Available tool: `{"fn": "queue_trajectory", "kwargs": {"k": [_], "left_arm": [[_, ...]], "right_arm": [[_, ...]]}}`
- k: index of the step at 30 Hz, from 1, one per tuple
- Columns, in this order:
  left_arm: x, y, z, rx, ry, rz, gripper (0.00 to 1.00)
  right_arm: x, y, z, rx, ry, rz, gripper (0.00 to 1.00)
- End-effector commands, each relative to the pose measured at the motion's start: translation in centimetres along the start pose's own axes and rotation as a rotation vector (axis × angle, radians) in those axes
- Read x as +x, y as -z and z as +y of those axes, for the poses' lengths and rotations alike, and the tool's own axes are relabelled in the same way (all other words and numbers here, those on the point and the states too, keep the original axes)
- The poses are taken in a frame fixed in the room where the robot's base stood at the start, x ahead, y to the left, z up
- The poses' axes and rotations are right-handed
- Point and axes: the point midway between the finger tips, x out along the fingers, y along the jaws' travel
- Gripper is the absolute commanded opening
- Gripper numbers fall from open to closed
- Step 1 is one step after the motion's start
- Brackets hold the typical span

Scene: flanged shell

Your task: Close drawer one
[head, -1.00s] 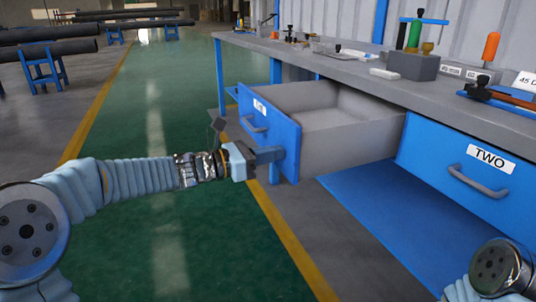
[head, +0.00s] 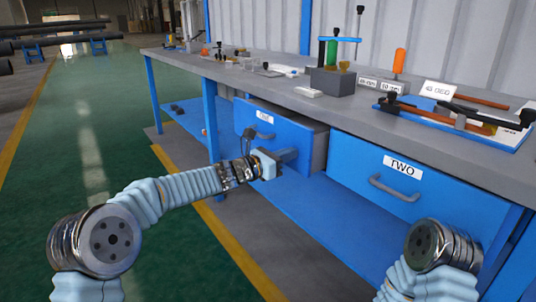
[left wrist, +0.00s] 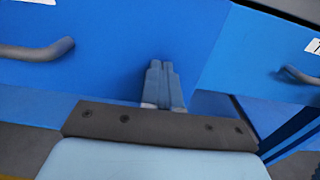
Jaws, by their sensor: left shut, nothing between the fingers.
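Drawer one (head: 287,128) is a blue drawer with a label and a grey handle (head: 260,134), in the left part of the bench. Its front stands out a little past drawer two; its inside does not show. My left gripper (head: 289,154) is shut and empty, with its fingertips at the lower right part of drawer one's front, right of the handle. In the left wrist view the shut fingers (left wrist: 164,82) point at the blue front (left wrist: 105,75) and look in contact or very close. My right gripper is out of view.
Drawer two (head: 378,178) is to the right, flush in the bench, with its own handle (head: 394,188). The grey benchtop (head: 270,88) holds tools and blocks. A blue lower shelf (head: 285,200) runs underneath. The green floor (head: 110,150) at left is clear.

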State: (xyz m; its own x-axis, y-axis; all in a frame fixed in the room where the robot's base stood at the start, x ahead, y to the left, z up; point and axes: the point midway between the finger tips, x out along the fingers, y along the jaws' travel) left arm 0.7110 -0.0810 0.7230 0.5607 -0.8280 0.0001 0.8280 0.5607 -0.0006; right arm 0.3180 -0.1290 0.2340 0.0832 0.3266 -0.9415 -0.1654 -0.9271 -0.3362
Motion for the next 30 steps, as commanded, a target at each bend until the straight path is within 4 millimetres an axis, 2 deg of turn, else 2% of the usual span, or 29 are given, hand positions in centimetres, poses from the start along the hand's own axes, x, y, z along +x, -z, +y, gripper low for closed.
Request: {"fn": "queue_trajectory", "kwargs": {"k": [1, 6, 12, 30], "left_arm": [[1.0, -0.4, -0.1, -0.001, 0.002, 0.0, 0.0], [3.3, -0.4, -0.1, -0.001, 0.001, -0.001, 0.0], [4.8, -0.2, 0.0, -0.001, 0.0, 0.0, 0.0], [5.4, -0.4, -0.1, 0.0, -0.002, -0.005, 0.0]], "right_arm": [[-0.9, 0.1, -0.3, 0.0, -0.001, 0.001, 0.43], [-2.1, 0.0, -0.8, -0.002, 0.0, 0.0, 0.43], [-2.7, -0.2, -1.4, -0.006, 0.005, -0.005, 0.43], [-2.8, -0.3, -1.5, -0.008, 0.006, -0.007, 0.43]]}}
